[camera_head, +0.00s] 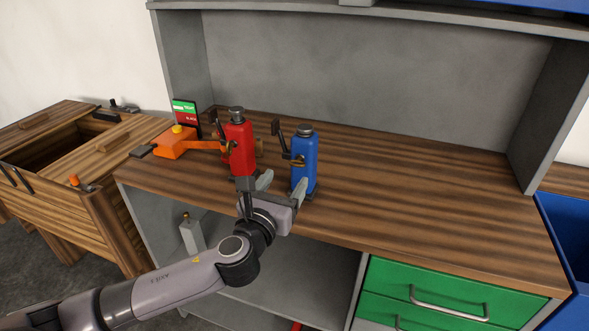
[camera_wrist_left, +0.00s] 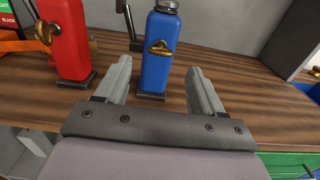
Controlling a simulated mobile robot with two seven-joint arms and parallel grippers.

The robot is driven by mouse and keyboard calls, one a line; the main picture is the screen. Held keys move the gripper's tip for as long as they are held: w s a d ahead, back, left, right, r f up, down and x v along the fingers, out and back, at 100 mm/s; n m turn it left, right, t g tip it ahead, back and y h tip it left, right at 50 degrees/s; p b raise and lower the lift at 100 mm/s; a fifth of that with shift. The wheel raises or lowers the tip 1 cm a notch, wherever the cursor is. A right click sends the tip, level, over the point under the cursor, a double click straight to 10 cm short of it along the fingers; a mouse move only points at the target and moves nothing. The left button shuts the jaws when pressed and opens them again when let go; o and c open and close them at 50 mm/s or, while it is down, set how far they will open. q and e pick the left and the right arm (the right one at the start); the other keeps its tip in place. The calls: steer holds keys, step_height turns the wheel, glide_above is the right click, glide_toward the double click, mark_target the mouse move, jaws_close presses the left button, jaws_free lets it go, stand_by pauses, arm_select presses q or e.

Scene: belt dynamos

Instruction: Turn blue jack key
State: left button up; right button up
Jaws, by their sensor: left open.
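The blue jack (camera_head: 305,160) stands upright on the wooden bench, right of the red jack (camera_head: 239,150). In the left wrist view the blue jack (camera_wrist_left: 158,55) has a brass-coloured key (camera_wrist_left: 160,48) on its near face. My left gripper (camera_head: 283,184) is in front of the blue jack, just past the bench's front edge. Its jaws are open and empty. In the left wrist view my left gripper (camera_wrist_left: 158,80) has its fingers on either side of the jack's lower body, with the key above and beyond them. My right gripper is not in view.
An orange device (camera_head: 176,142) with a yellow button and a small green-and-red sign (camera_head: 185,112) stand at the left. The bench top (camera_head: 420,205) is clear to the right. A grey back panel and shelf enclose it. Green drawers (camera_head: 440,290) are below right.

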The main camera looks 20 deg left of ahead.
mark_target(295, 166)
arm_select(q)
steer(key=shift+w+d, duration=0.15)
steer(key=shift+w, duration=3.15)
steer(key=c, duration=1.1)
